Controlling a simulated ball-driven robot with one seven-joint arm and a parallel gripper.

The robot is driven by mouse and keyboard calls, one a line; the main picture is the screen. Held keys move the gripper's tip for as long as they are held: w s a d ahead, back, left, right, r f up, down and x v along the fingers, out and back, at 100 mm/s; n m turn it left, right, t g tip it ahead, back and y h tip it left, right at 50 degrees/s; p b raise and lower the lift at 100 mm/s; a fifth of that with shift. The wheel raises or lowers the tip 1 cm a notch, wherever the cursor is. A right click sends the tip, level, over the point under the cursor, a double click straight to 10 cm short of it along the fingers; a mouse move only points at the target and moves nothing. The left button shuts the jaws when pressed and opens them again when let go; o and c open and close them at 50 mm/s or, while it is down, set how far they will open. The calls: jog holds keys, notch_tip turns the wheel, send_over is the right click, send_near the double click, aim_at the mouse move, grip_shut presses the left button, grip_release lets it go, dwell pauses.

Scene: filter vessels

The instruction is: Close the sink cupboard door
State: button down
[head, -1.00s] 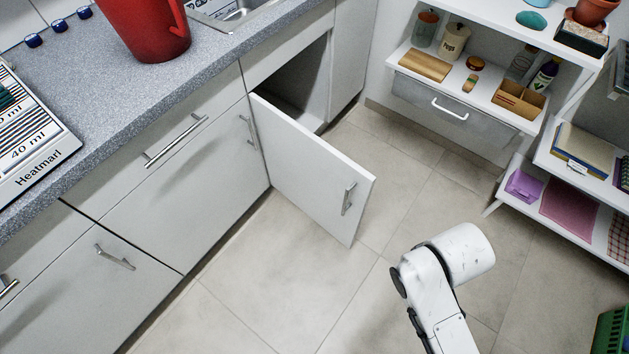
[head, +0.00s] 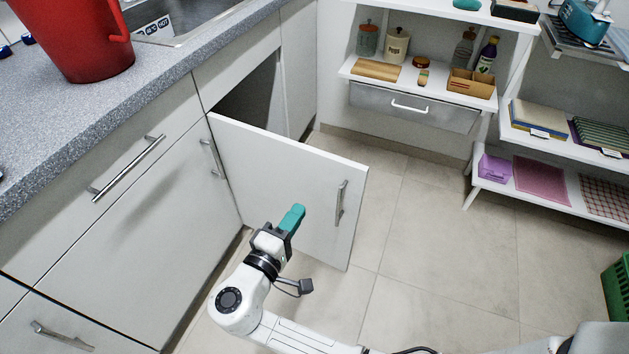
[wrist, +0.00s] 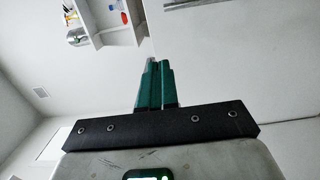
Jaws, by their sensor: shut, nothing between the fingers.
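The sink cupboard door (head: 280,180) is a white panel standing wide open, swung out from the cabinet front under the counter. Its silver bar handle (head: 340,204) is near the free right edge. Behind it the dark cupboard opening (head: 255,95) shows. My gripper (head: 293,216) has teal fingers and is in front of the door's outer face, left of the handle. In the head view I cannot tell whether the fingertips touch the panel.
A grey speckled counter (head: 130,110) holds a red pot (head: 75,40) beside the sink (head: 185,20). White shelves (head: 425,82) with jars and boxes stand at the back. A green crate (head: 617,285) is at the right edge. The tiled floor (head: 440,250) between is clear.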

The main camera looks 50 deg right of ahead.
aim_at(330, 165)
jog(key=x, duration=1.3)
jog(key=shift+d+b, duration=0.35)
jog(key=shift+b, duration=0.05)
